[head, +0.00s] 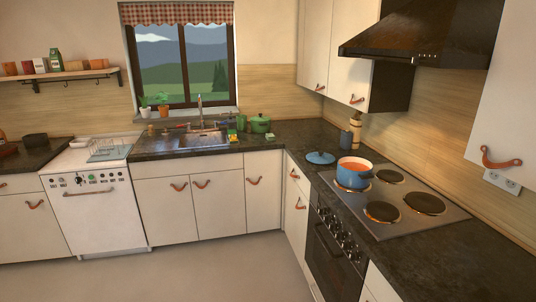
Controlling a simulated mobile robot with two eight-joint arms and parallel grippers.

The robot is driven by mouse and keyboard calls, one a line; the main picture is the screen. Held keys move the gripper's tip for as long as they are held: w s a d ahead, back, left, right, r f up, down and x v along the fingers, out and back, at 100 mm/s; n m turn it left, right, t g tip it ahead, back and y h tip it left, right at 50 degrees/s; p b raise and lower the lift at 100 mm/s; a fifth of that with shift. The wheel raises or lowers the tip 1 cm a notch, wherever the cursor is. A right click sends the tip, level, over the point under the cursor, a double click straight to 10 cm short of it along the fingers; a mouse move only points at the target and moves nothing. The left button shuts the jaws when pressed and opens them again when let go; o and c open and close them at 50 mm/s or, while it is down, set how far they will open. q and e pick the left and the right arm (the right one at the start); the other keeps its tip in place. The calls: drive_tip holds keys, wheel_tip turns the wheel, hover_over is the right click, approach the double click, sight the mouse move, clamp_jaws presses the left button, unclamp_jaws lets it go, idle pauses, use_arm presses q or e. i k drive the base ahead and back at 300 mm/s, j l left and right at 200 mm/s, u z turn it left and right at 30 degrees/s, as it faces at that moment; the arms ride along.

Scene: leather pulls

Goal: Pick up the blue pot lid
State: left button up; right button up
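The blue pot lid (320,157) lies on the dark countertop, just left of the stove and behind its front edge. It has a small knob on top and nothing covers it. Neither of my grippers shows in the head view.
The stove (408,221) has several round dark burners. The dark counter (287,140) turns the corner toward the sink (203,139). A green pot (261,123) stands near the corner. A range hood (425,35) overhangs the stove. The floor (200,276) is clear.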

sight(320, 156)
drive_tip(key=i, duration=1.1)
drive_tip(key=i+z, duration=0.1)
drive_tip(key=i, duration=0.95)
drive_tip(key=i+j, duration=0.2)
drive_tip(key=i, duration=0.9)
drive_tip(key=i+z, duration=0.3)
